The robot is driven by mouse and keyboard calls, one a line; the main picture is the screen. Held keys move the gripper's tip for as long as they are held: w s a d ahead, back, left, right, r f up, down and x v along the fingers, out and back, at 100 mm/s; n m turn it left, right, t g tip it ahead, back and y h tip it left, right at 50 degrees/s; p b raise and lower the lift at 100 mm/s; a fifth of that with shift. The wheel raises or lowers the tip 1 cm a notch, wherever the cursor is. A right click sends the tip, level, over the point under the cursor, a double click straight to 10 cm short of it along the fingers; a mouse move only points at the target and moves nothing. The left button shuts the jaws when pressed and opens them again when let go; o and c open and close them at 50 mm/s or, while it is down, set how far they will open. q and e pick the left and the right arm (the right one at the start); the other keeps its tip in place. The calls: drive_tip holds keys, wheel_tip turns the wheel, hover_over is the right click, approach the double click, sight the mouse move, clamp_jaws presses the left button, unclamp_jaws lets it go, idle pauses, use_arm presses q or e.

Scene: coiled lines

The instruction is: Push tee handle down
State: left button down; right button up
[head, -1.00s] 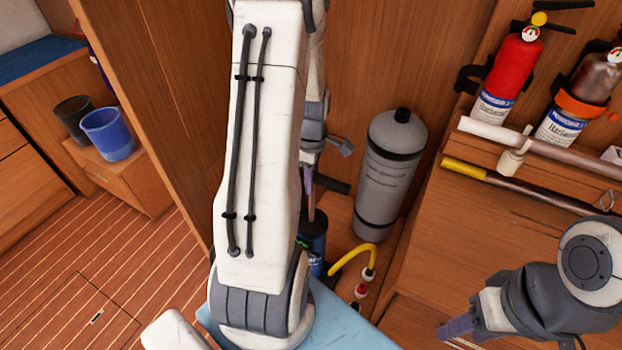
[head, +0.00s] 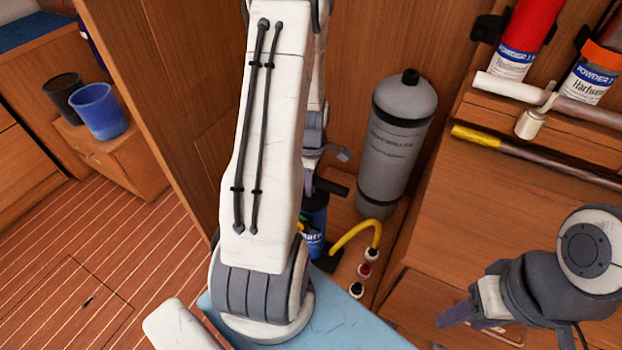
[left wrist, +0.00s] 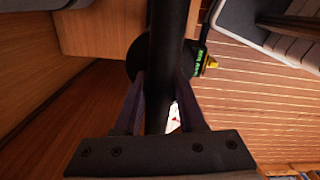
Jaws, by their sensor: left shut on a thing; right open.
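The black tee handle (head: 334,187) sits just above the blue pump body (head: 314,222) in the head view, with almost no rod showing between them. My left gripper (head: 308,186) is at the handle, and my own arm hides much of it. In the left wrist view, my left gripper (left wrist: 160,112) is shut on the tee handle's dark bar (left wrist: 170,45), which runs between its fingers. The pump's lower part is behind the bar there. My right gripper (head: 449,322) is open and empty at the lower right, away from the pump.
A grey cylinder (head: 390,150) stands right behind the pump. A yellow hose (head: 352,232) curves from the pump's base toward small fittings (head: 364,270). Blue (head: 98,112) and black buckets are left.

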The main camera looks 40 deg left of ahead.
use_arm(q)
drive_tip(key=shift+s+f, duration=0.1)
drive_tip(key=shift+f, duration=0.1)
drive_tip(key=c, duration=0.5)
unclamp_jaws()
drive_tip(key=shift+r, duration=0.1)
wheel_tip(320, 180, up, 10)
drive_tip(key=shift+r+p, duration=0.15)
drive_tip(key=shift+p, duration=0.25)
